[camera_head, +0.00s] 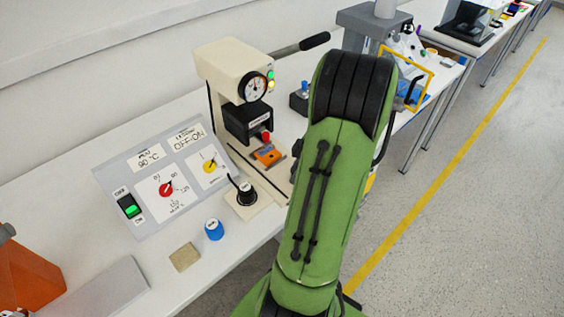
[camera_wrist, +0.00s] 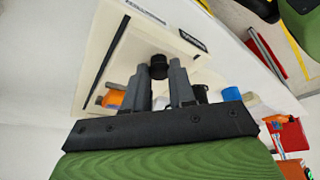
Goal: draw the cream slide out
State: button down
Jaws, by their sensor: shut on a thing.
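The cream press (camera_head: 235,70) stands on the bench in the head view, with a dial, lit lamps and a black lever. A cream plate, apparently the slide, fills the middle of the wrist view (camera_wrist: 140,45) and carries a dark strip. A short black knob (camera_wrist: 158,62) stands out from it. My gripper (camera_wrist: 160,74) is shut on this knob, one finger on each side. In the head view my green arm hides the gripper and part of the press base. How far the slide is out cannot be told.
An orange block (camera_head: 268,155) sits at the press base. A grey panel (camera_head: 165,180) with dials, a black knob on a cream plate (camera_head: 246,192), a blue-capped jar (camera_head: 214,229) and a tan block (camera_head: 184,257) are to the left. Open floor lies right of the bench.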

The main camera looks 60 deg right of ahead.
jog(key=s, duration=0.2)
jog(key=s+a+b, duration=0.1)
jog(key=s, duration=0.2)
jog(key=c, duration=0.9)
grip_release()
jog(key=shift+s, duration=0.1)
jog(key=shift+c, duration=0.2)
jog(key=p+v, duration=0.7)
jog(key=v, duration=0.8)
jog(key=shift+r, duration=0.35)
jog(key=shift+s, duration=0.1)
